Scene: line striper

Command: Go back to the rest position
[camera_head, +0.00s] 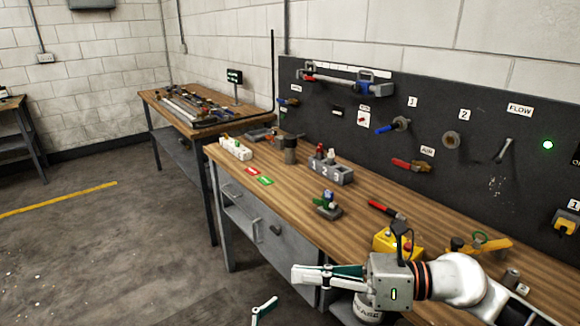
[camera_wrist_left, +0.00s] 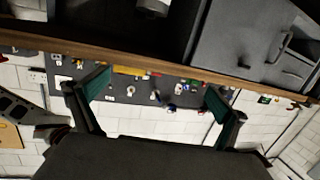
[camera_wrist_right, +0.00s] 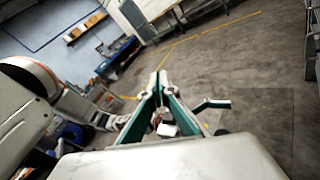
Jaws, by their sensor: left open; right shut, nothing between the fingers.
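My right gripper (camera_head: 298,274) is shut and empty, held in front of the workbench's front edge and pointing left in the head view. Its green-padded fingers meet in the right wrist view (camera_wrist_right: 158,80), with floor beyond them. My left gripper shows only as one green-padded finger (camera_head: 264,309) at the bottom edge of the head view. In the left wrist view the left gripper (camera_wrist_left: 157,95) has its fingers wide apart with nothing between them. The bench edge and dark tool panel lie beyond it, upside down.
The wooden workbench (camera_head: 345,222) carries a yellow-and-red button box (camera_head: 384,243), a red-handled tool (camera_head: 384,209) and a grey numbered block (camera_head: 338,174). The dark tool panel (camera_head: 470,184) stands behind. A second table (camera_head: 152,97) is at the back. The floor (camera_head: 110,235) at left is clear.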

